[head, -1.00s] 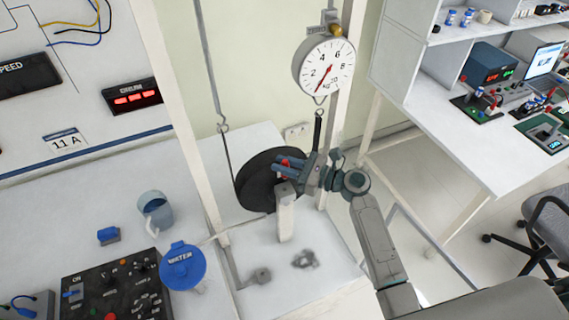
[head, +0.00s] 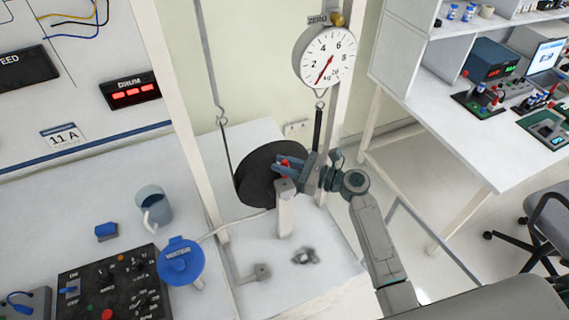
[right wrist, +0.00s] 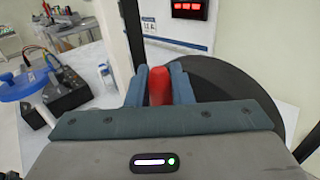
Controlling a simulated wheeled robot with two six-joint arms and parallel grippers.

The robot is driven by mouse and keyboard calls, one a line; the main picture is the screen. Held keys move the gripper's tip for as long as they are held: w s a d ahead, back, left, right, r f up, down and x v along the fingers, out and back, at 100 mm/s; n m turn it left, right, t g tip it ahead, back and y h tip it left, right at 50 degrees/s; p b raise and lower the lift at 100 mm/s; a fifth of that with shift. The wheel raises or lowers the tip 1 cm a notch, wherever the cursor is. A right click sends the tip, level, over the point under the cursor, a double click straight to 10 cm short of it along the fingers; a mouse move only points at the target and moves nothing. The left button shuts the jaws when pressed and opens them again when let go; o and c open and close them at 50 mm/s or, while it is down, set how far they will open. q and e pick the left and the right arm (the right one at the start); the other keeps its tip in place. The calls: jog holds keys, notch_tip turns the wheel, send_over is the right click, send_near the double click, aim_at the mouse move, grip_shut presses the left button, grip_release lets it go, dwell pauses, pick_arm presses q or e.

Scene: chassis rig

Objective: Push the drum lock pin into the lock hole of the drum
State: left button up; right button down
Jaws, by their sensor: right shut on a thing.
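The drum (head: 258,178) is a black disc on a white post, with a belt hanging around it in the frame. It also shows in the right wrist view (right wrist: 225,85) beyond the fingers. The drum lock pin (head: 285,164) has a red head; in the right wrist view the red head (right wrist: 158,86) stands between the two blue fingers. My right gripper (head: 283,168) is shut on the red head at the drum's right side. The lock hole and the pin's shaft are hidden, so I cannot tell how deep the pin sits. My left gripper is not in view.
A dial scale (head: 324,56) hangs above the drum. A white post (head: 286,212) stands below the gripper.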

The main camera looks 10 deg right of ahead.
aim_at(285, 161)
jog(key=shift+f, duration=0.2)
jog(key=c, duration=1.2)
grip_release()
jog(key=shift+s, duration=0.15)
jog(key=shift+c, duration=0.2)
jog(key=shift+o, duration=0.3)
jog(key=shift+a+r, duration=0.1)
jog(key=shift+r, duration=0.3)
notch_tip(285, 161, up, 3)
jog(key=shift+f+b, duration=0.2)
jog(key=shift+b, duration=0.65)
jog(key=s+a+r+b, duration=0.1)
jog(key=s, duration=0.7)
jog(key=s+a+r+b, duration=0.1)
jog(key=s+a+b, duration=0.1)
jog(key=s, duration=0.5)
jog(key=shift+s+b, duration=0.3)
jog(key=shift+s, duration=0.1)
